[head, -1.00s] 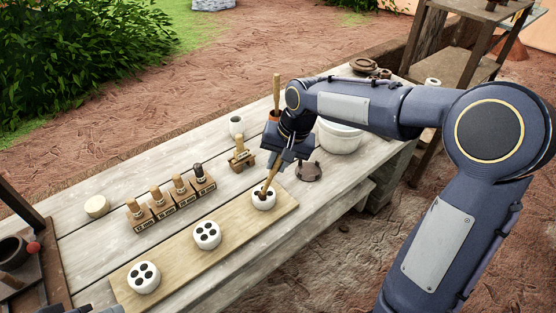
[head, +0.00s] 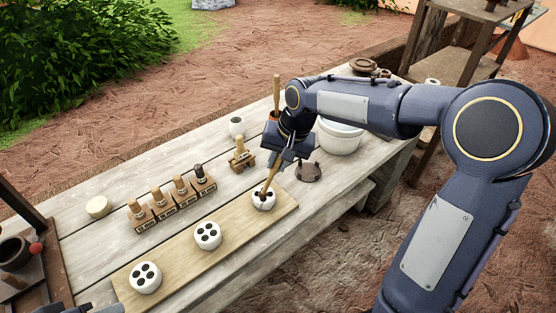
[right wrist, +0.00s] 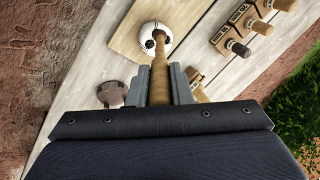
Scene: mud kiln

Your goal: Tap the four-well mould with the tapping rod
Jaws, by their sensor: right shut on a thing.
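My right gripper (head: 276,163) is shut on the wooden tapping rod (head: 270,180), which slants down. Its lower end meets the top of a white round mould (head: 263,201) at the far end of the wooden board. Dark lines like cracks show on this mould; the rod partly hides its wells. In the right wrist view the rod (right wrist: 160,75) runs from between the fingers to the mould (right wrist: 150,33). Two more white moulds with dark wells stand on the board, one mid-board (head: 208,235) and one at the near end (head: 145,277). Only a bit of my left gripper (head: 98,309) shows at the bottom edge.
The board (head: 178,257) lies along the table's front. Behind it are a row of labelled wooden blocks with stoppers (head: 171,203), a small wooden stand (head: 241,155) and a cup (head: 236,126). A dark lidded piece (head: 308,172) and a white tub (head: 340,140) stand right of the gripper.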

